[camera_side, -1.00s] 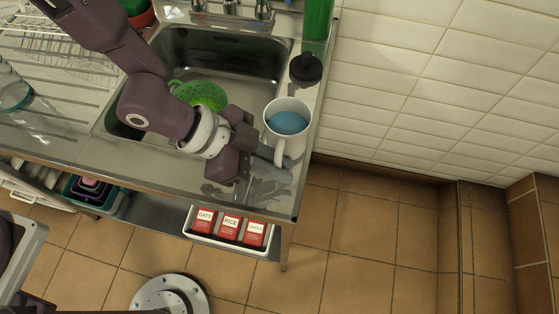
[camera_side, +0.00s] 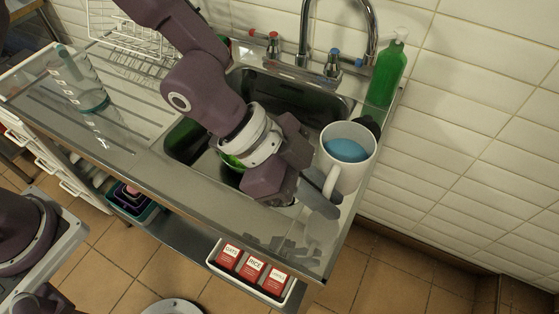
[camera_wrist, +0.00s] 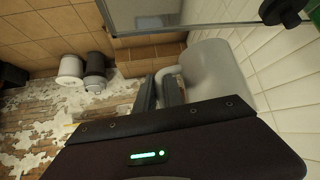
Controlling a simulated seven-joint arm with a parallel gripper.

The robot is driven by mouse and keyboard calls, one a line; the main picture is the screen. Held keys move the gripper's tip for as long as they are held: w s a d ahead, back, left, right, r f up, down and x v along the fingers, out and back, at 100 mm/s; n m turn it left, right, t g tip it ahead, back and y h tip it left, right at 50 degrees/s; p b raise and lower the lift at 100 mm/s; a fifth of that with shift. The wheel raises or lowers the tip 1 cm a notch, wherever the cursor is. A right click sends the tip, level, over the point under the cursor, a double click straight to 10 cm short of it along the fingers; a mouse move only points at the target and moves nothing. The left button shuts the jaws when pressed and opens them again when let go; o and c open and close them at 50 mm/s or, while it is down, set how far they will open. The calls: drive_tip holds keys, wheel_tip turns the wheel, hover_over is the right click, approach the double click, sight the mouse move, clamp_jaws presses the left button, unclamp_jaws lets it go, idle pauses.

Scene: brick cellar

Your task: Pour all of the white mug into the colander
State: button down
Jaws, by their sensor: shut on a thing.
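The white mug (camera_side: 345,178) is near the right end of the steel counter in the side view, about upright, with blue contents (camera_side: 347,150) inside. Its handle points toward my gripper (camera_side: 318,197), which is shut on the handle. In the wrist view the mug (camera_wrist: 222,75) stands beyond my gripper (camera_wrist: 160,88), with the handle at the fingers. Whether the mug's base touches the counter cannot be told. The green colander (camera_side: 232,161) is in the sink, left of the mug; my arm hides most of it.
The sink (camera_side: 185,140) has a tap (camera_side: 306,35) behind it. A green bottle (camera_side: 386,75) and a partly hidden black object (camera_side: 371,125) stand behind the mug by the tiled wall. A clear jug-like container (camera_side: 80,80) and a dish rack (camera_side: 130,38) are at left.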

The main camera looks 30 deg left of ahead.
drive_tip(key=shift+n+t, duration=0.6)
drive_tip(key=shift+n, duration=0.2)
drive_tip(key=w+a+f, duration=0.1)
drive_tip(key=a, duration=0.1)
drive_tip(key=w+a+f, duration=0.1)
drive_tip(key=w+a, duration=0.1)
drive_tip(key=w+a+f, duration=0.1)
drive_tip(key=a+f, duration=0.1)
drive_tip(key=shift+w, duration=0.25)
drive_tip(key=w+a+f+n+t+y, duration=0.1)
drive_tip(key=w+a+n+t+y, duration=0.1)
drive_tip(key=a, duration=1.2)
drive_tip(key=w+a+f+n+t+y, duration=0.1)
drive_tip(key=a+n, duration=0.4)
drive_tip(key=a, duration=0.9)
drive_tip(key=w+f+t, duration=0.1)
drive_tip(key=w, duration=0.1)
drive_tip(key=shift+w+a+f+t+y, duration=0.15)
drive_tip(key=shift+w+a+t+y, duration=0.15)
drive_tip(key=shift+w+a+y, duration=0.1)
drive_tip(key=shift+d, duration=0.1)
drive_tip(key=f+y, duration=0.1)
drive_tip(key=d+f+g+y, duration=0.1)
drive_tip(key=y, duration=0.1)
drive_tip(key=d+f+m+y, duration=0.1)
drive_tip(key=y, duration=0.1)
drive_tip(key=shift+w+d+f+g, duration=0.1)
drive_tip(key=shift+w+f+g, duration=0.2)
drive_tip(key=shift+g, duration=0.1)
